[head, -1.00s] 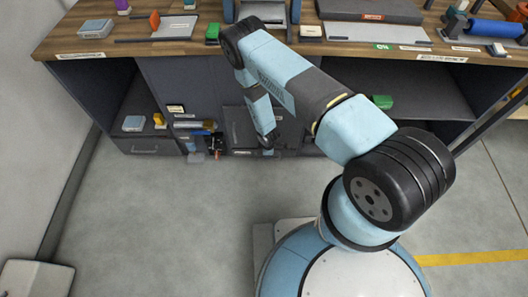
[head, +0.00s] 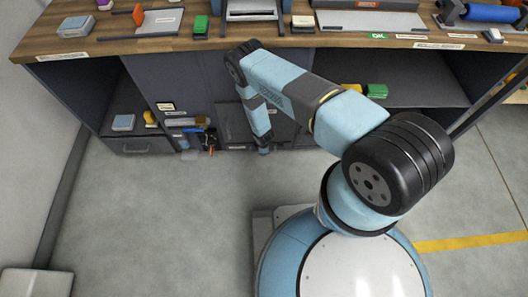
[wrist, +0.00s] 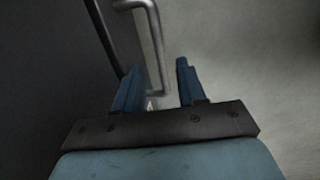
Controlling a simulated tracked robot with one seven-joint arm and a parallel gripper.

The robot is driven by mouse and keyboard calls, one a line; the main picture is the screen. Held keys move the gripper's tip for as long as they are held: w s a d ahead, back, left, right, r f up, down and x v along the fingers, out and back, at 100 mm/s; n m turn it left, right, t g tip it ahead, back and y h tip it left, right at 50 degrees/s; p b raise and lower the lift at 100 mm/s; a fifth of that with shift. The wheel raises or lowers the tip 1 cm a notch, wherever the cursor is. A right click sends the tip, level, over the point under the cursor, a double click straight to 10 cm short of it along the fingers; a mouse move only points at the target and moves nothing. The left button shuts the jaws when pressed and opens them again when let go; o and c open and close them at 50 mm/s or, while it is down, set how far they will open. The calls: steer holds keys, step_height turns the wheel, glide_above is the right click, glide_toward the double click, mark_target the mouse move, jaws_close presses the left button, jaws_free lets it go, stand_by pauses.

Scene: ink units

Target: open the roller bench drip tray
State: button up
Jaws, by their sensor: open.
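A bent metal bar handle (wrist: 156,50) shows in the wrist view, standing off a dark grey front panel (wrist: 45,70). Its near end lies between my fingers. My gripper (wrist: 158,78) is open, with one finger on each side of the bar; I cannot tell whether either touches it. In the head view my gripper (head: 263,150) is low at the foot of the bench front. My arm hides much of the panel there, so I cannot make out the drip tray or how far it stands out.
The wooden bench top (head: 210,44) carries several tools and blocks. To the left are a lower drawer (head: 143,146), a blue-grey box (head: 123,122) and small hanging tools (head: 200,137). An open shelf bay (head: 410,93) is at right. The grey floor (head: 150,220) in front is clear.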

steer(key=shift+w+f, duration=0.2)
steer(key=shift+f, duration=0.75)
steer(key=shift+w+f, duration=0.15)
steer(key=shift+f, duration=0.8)
steer(key=shift+c, duration=0.4)
jaws_close()
